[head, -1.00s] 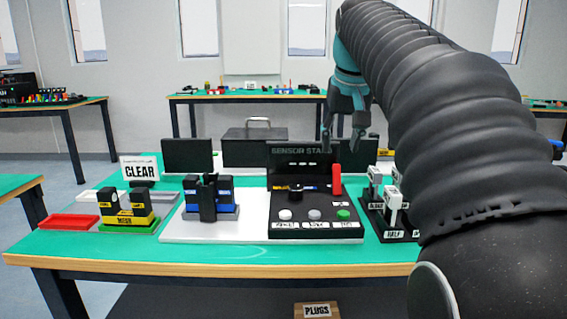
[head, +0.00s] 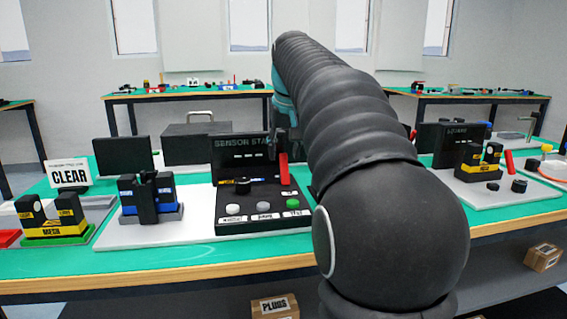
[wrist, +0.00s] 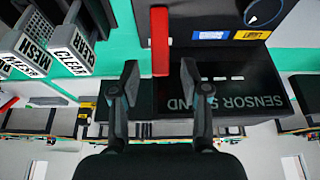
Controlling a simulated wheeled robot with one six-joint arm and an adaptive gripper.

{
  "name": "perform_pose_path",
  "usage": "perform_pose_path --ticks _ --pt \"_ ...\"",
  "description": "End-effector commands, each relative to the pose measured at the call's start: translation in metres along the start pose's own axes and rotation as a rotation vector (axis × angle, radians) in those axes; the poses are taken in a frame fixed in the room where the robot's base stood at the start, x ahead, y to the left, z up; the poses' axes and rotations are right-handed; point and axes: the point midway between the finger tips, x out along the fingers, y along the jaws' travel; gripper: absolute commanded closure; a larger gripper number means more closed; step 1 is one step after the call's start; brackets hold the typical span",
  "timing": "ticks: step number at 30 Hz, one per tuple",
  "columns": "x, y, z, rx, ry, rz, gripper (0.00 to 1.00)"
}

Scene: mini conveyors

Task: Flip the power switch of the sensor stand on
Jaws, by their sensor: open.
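The sensor stand (head: 232,168) is a black console with an upright panel marked SENSOR STAND. A red lever (head: 284,168) stands upright at its right side; it is the likely power switch, but its label is too small to read. The lever also shows in the wrist view (wrist: 160,38). My gripper (wrist: 160,80) is open and empty, its two fingers apart on either side of the line of the lever, whose near end reaches between the fingertips. No touch shows. In the head view my arm hides part of the gripper, just above the lever.
White, grey and green buttons (head: 264,207) line the stand's front. A blue-black unit (head: 150,196) and the CLEAR sign (head: 69,173) stand to the left. Another station (head: 480,166) is at the right.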

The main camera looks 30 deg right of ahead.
Motion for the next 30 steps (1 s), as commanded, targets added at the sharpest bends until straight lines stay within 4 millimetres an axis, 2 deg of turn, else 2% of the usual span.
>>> perform_pose_path --ticks 1,6,18,20,24,30 --pt "0.009 0.0 0.001 0.0 -0.003 0.0 0.54" --pt "0.025 0.0 0.001 0.0 -0.001 0.0 0.54" --pt "0.031 0.0 0.0 0.0 0.0 0.0 0.54" --pt "0.031 0.0 0.0 0.0 0.0 0.0 0.67" --pt "0.031 0.0 0.0 0.0 0.0 0.0 1.0" --pt "0.031 0.0 0.0 0.0 0.0 0.0 1.0"
